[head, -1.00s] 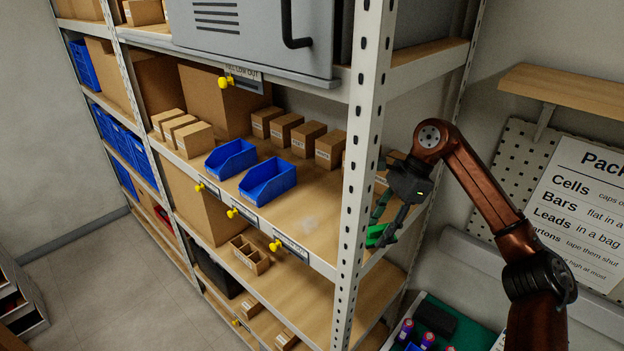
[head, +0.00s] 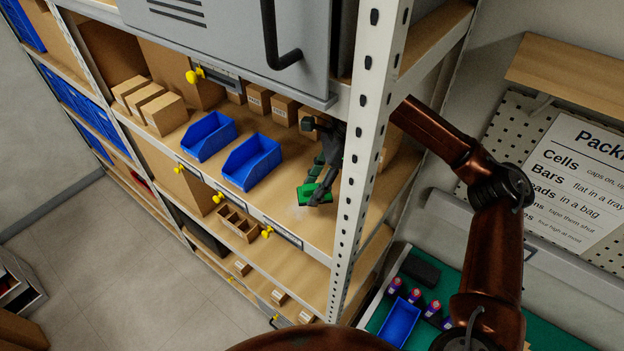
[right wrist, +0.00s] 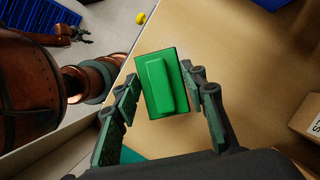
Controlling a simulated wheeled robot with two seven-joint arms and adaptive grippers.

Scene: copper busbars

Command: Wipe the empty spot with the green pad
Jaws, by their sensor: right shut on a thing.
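My right gripper (head: 318,192) is shut on the green pad (head: 308,190), just above or on the wooden shelf board; contact is unclear. In the right wrist view the pad (right wrist: 163,84) has a raised green block and sits between the two fingers (right wrist: 163,92). The empty spot (head: 300,212) is bare board right of the blue bins, with a faint pale smudge beside the pad. A small dark gripper (right wrist: 75,34), apparently my left, shows in the right wrist view; its opening is unclear.
Two blue bins (head: 252,162) stand left of the pad. Small cartons (head: 285,108) line the shelf behind. A white perforated post (head: 365,150) stands close right of my gripper, and a grey cabinet (head: 230,40) hangs over the shelf. Yellow knobs (head: 267,232) stick out along the front edge.

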